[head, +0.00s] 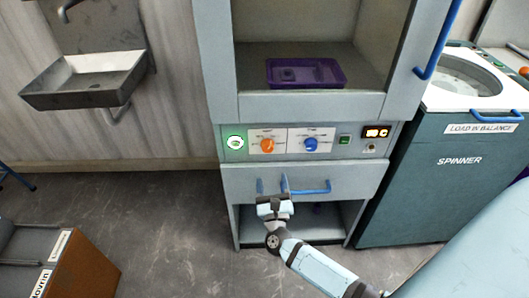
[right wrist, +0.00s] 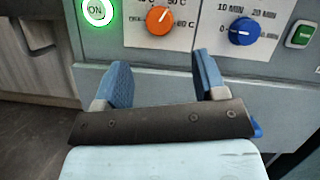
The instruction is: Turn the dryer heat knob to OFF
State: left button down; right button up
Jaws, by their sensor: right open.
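The dryer (head: 290,172) stands in the middle of the head view with its control panel across the front. The orange heat knob (head: 267,146) sits left of centre on the panel and also shows in the right wrist view (right wrist: 160,20). The blue time knob (head: 311,145) is to its right, also in the right wrist view (right wrist: 243,31). My right gripper (head: 272,184) is open and empty, below the panel in front of the drawer. Its two blue fingers (right wrist: 164,80) point up toward the panel, apart from the knobs. My left gripper is not in view.
A lit green ON button (head: 235,143) is left of the heat knob. A small green switch (head: 345,141) and a display (head: 376,132) are on the right. A blue drawer handle (head: 312,188) is near my gripper. A purple tray (head: 306,73) lies inside; the spinner (head: 440,180) stands right.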

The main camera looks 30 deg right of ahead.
aim_at(268, 149)
jog(key=x, duration=1)
jog(key=shift+w+f, duration=0.1)
jog(key=shift+c, duration=0.3)
jog(key=c, duration=0.9)
